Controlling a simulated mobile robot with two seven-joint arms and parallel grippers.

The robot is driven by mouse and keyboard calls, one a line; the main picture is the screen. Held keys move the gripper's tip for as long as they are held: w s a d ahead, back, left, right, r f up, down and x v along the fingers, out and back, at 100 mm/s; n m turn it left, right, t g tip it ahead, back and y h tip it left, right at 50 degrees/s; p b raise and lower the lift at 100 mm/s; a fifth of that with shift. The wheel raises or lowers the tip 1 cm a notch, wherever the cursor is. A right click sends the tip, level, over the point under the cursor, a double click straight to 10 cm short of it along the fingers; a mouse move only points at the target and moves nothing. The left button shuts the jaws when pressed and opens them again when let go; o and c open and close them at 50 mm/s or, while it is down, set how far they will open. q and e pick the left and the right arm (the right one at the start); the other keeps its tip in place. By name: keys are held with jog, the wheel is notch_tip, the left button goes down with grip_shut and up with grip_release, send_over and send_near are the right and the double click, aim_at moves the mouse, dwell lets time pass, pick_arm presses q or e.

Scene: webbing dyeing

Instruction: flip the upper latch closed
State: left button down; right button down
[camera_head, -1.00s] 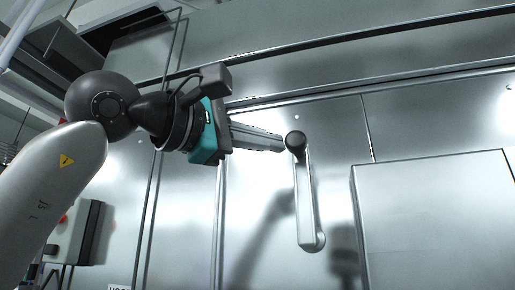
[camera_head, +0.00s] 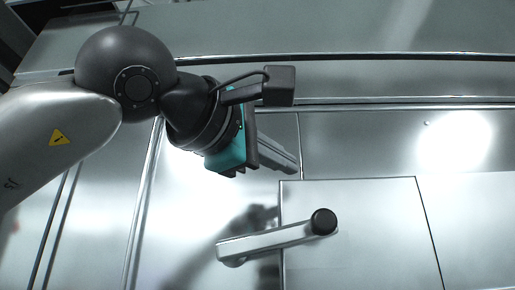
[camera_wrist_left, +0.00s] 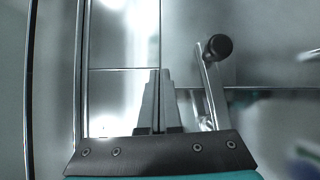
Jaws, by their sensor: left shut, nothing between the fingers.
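The latch (camera_head: 270,240) is a pale metal lever with a round black knob (camera_head: 323,221). In the head view it lies nearly level, knob end at the right and slightly higher. Its right part overlaps the left edge of a flat panel. My left gripper (camera_head: 292,168) is above the lever and left of the knob, apart from both in the picture. Its fingers are shut and empty. In the left wrist view the shut fingers (camera_wrist_left: 157,75) are left of the lever (camera_wrist_left: 212,90) and knob (camera_wrist_left: 217,47). My right gripper is out of view.
The flat metal panel (camera_head: 385,215) fills the area right of the gripper. A horizontal rail (camera_head: 400,106) runs along the wall above it. Vertical metal edges (camera_head: 143,210) stand to the left.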

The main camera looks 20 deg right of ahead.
aim_at(329, 216)
pick_arm(q)
jog(key=shift+s+d+f+m+g+y+b, duration=0.3)
jog(key=shift+d+f+m, duration=0.4)
jog(key=shift+f, duration=0.5)
jog(key=shift+s+d+f+m+g+y+b, duration=0.2)
jog(key=shift+d+f+m+y, duration=0.25)
jog(key=shift+d+f, duration=0.5)
jog(key=shift+s+d+f+m+g+y+b, duration=0.25)
jog(key=shift+d+f+m, duration=0.35)
jog(key=shift+f, duration=0.8)
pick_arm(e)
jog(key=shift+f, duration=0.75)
